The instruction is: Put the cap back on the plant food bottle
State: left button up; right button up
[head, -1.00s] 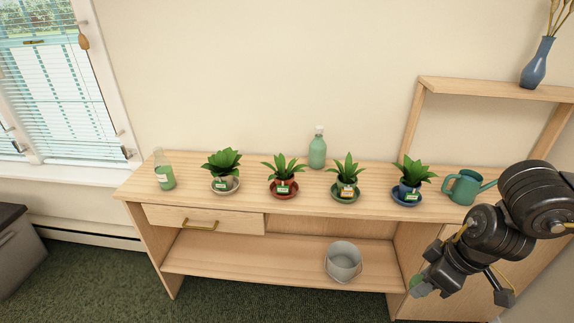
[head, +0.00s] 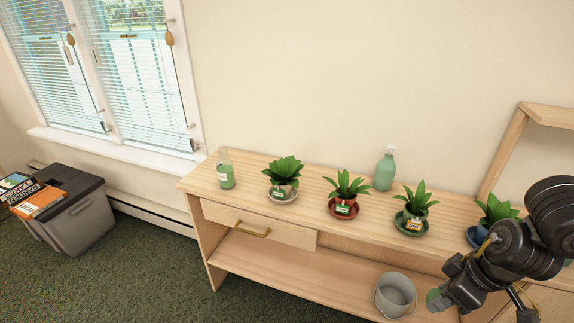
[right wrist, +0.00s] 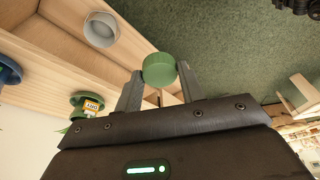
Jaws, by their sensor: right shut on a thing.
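My right gripper (head: 440,299) is shut on a green round cap (right wrist: 158,70), which it holds in front of the bench, to the right of the grey bucket in the head view. A small clear bottle (head: 226,171) with green liquid and a pale label stands upright at the bench's left end. No cap shows on its top. It is well to the left of my right gripper. A larger green bottle (head: 385,172) with a whitish top stands at the back of the bench. My left gripper is not in view.
Several potted plants on saucers line the wooden bench (head: 330,182), the nearest to the clear bottle on a pale saucer (head: 284,195). A grey bucket (head: 395,293) sits on the lower shelf. A grey bin (head: 80,225) with books stands left. Carpet between bin and bench is clear.

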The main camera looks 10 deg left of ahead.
aim_at(224, 164)
jog(key=u, duration=0.65)
jog(key=i, duration=0.75)
jog(key=u, duration=0.3)
